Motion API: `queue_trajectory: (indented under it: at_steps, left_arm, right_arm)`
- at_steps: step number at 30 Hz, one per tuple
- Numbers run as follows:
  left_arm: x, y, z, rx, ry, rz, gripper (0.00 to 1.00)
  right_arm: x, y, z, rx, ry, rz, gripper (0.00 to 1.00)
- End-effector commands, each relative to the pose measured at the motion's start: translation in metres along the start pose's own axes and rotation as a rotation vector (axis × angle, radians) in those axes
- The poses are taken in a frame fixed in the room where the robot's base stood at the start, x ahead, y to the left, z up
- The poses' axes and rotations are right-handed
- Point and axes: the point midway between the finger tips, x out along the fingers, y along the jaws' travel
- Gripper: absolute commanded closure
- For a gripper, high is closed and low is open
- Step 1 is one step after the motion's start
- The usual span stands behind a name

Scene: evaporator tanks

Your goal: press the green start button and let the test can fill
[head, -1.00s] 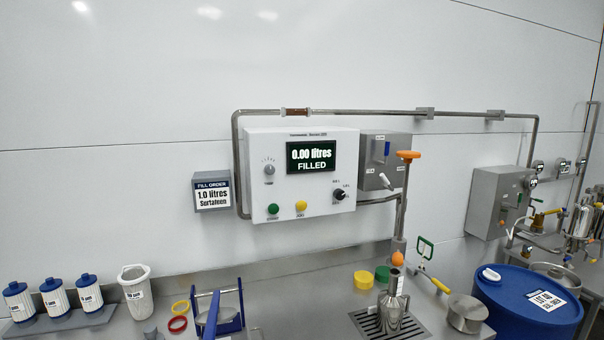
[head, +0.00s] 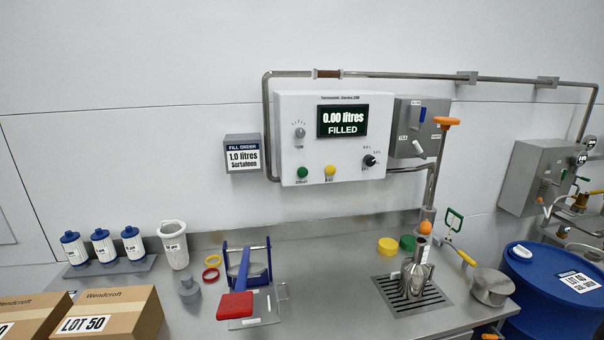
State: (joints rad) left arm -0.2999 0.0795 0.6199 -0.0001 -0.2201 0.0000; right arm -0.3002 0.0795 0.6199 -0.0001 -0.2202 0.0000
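The white control box (head: 335,137) hangs on the wall above the bench. The green start button (head: 302,172) is at its lower left, beside a yellow button (head: 330,170). Its display (head: 342,121) reads 0.00 litres FILLED. The metal test can (head: 416,274) stands upright on a slotted drain grate (head: 385,284), below the pipe with an orange handle (head: 447,122) and an orange ball at its lower end. Neither of my grippers is in view.
A fill order sign (head: 243,153) reads 1.0 litres. A blue stand with a red-handled lever (head: 234,305) is on the bench (head: 340,243). Cartons (head: 110,312) stand at the lower left, filters (head: 103,246) behind them. A blue drum (head: 556,290) stands at the right.

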Motion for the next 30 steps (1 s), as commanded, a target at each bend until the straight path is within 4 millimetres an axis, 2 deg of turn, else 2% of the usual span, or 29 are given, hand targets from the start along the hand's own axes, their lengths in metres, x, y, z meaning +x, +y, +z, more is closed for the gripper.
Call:
queue_trajectory:
  at_steps: [1, 2, 9, 30]
  left_arm:
    - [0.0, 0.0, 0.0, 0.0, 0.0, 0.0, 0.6]
    - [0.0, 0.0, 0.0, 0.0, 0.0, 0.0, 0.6]
    - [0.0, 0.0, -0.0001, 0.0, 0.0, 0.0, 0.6]
    - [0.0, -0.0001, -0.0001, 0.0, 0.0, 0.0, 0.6]
  right_arm:
    - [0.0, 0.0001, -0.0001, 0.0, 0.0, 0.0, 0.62]
    - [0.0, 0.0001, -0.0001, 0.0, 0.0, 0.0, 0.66]
    - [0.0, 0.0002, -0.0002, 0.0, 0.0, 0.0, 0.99]
    - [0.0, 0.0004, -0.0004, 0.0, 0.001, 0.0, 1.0]
